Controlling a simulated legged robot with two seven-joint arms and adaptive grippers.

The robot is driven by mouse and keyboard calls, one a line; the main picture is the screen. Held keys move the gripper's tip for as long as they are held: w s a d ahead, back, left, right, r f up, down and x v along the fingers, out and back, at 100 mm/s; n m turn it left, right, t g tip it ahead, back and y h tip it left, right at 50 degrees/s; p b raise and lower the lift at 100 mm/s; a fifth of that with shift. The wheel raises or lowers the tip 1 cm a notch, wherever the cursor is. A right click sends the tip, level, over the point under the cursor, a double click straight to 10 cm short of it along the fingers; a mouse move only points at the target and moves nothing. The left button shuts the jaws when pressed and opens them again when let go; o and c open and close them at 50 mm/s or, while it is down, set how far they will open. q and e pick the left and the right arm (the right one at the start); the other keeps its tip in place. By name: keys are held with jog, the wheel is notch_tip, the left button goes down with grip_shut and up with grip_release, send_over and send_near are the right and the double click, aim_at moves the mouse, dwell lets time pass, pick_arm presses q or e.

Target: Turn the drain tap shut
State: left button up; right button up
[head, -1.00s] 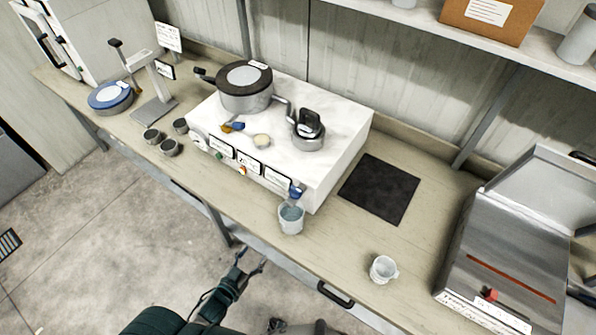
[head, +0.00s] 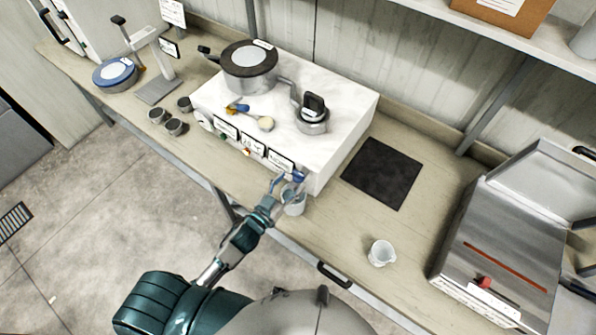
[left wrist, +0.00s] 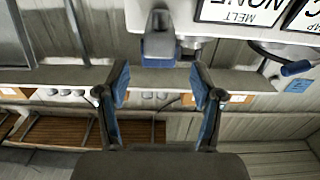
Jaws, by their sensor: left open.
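The drain tap (head: 298,176) has a blue handle and sits at the lower front right corner of the white heated unit (head: 340,135). In the left wrist view the tap (left wrist: 158,48) shows its blue-grey lever ahead of the fingers, in line with the gap between them. My left gripper (head: 281,188) is open at the front of the tap. Its two blue-padded fingers (left wrist: 160,82) are spread, with nothing between their tips. A clear beaker (head: 294,207) stands below the tap, partly hidden by the gripper. My right gripper is out of view.
Small cups (head: 174,127) stand to the left.

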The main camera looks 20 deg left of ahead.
aim_at(297, 176)
pick_arm(q)
jog(key=shift+x, duration=2.3)
jog(key=shift+s, duration=0.1)
jog(key=c, duration=1.2)
